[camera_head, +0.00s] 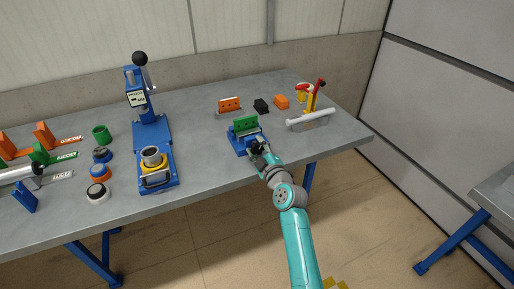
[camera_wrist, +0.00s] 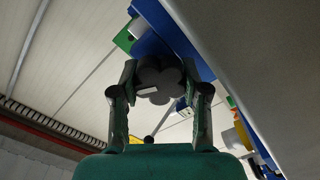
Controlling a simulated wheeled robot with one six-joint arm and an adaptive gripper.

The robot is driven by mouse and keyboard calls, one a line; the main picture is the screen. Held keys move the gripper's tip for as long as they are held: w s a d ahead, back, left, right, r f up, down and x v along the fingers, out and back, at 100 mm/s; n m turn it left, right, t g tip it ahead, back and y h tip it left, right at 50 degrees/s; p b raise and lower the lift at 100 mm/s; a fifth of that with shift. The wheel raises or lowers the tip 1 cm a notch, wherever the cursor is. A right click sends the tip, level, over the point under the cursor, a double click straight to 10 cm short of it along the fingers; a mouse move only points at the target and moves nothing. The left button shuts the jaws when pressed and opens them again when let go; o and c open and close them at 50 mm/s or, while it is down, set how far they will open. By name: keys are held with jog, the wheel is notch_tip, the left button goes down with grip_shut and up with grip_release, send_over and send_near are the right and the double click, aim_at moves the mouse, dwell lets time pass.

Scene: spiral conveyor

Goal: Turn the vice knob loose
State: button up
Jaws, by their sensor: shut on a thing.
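The blue vice (camera_head: 240,145) sits near the front edge of the grey table, with a green block (camera_head: 245,124) in its top. My gripper (camera_head: 258,147) reaches the vice's front side from the lower right. In the wrist view my gripper (camera_wrist: 158,95) is shut on the dark lobed vice knob (camera_wrist: 158,78), one finger on each side of it. The blue vice body (camera_wrist: 165,35) shows just beyond the knob. In the head view the knob is mostly hidden by my gripper.
An orange block (camera_head: 229,104), a black part (camera_head: 261,106) and another orange block (camera_head: 281,102) lie behind the vice. A red and yellow clamp (camera_head: 314,98) with a grey tube (camera_head: 310,119) is at right. A blue press (camera_head: 150,125) stands at left. The table edge runs close below my gripper.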

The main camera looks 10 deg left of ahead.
jog(key=n, duration=0.4)
jog(key=shift+n, duration=0.3)
dwell(0.3)
jog(key=o, duration=1.2)
jog(key=shift+c, duration=0.2)
jog(key=shift+f, duration=0.1)
jog(key=v, duration=0.8)
jog(key=shift+w, duration=0.1)
